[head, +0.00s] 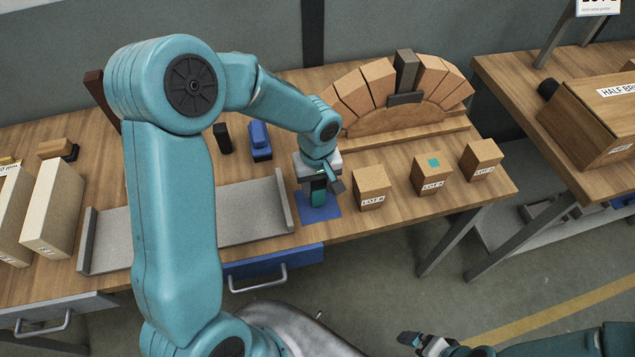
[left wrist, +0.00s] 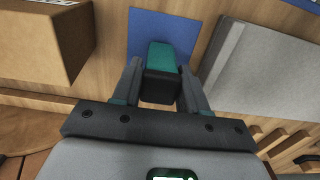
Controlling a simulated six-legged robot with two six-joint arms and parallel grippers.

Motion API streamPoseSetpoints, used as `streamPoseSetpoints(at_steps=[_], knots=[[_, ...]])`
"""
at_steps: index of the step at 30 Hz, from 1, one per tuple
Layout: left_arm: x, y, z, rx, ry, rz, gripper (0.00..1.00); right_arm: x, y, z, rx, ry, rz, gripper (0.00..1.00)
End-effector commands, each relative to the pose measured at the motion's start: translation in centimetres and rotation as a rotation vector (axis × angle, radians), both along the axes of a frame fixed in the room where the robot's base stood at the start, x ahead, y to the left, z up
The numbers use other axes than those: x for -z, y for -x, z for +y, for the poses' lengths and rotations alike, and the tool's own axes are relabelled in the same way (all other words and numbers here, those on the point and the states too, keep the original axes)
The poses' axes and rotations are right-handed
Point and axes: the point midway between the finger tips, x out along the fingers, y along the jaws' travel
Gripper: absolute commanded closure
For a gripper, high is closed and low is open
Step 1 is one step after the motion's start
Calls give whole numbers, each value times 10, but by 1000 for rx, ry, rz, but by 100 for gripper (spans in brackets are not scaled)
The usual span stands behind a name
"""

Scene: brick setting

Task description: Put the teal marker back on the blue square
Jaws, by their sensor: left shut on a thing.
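The teal marker (head: 318,197) is a small upright block with a dark part, held between the fingers of my left gripper (head: 321,184). In the left wrist view the marker (left wrist: 163,56) sits between both fingers of the left gripper (left wrist: 161,88), which is shut on it. The blue square (head: 330,212) lies flat on the bench directly under the marker; it also shows in the left wrist view (left wrist: 143,24). The marker hides part of the square. I cannot tell whether its base touches it. My right gripper (head: 420,342) is low at the front, away from the bench.
Several boxes stand right of the square, the nearest a cardboard box (head: 371,188); the middle box (head: 430,182) has a teal patch on top. A grey tray (head: 245,212) lies close on the left. A brick arch (head: 400,117) stands behind. A blue drawer (head: 262,272) hangs below.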

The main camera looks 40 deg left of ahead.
Motion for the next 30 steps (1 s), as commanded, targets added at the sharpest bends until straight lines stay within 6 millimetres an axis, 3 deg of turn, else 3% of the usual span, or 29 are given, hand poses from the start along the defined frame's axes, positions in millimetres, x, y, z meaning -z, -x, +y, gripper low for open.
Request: streamPoseSetpoints(at_steps=[11,12,14,26,30], knots=[[5,0,0,0,0,-1,77,6,0,0,0,0,0,2],[3,0,0,0,0,-1,47,4,0,0,0,0,0,2],[3,0,0,0,0,-1,32,4,0,0,0,0,0,2],[-6,-1,0,0,-1,-3,32,0,0,0,0,0,0,2],[-34,-2,0,0,-2,-8,32,3,0,0,0,0,0,2]])
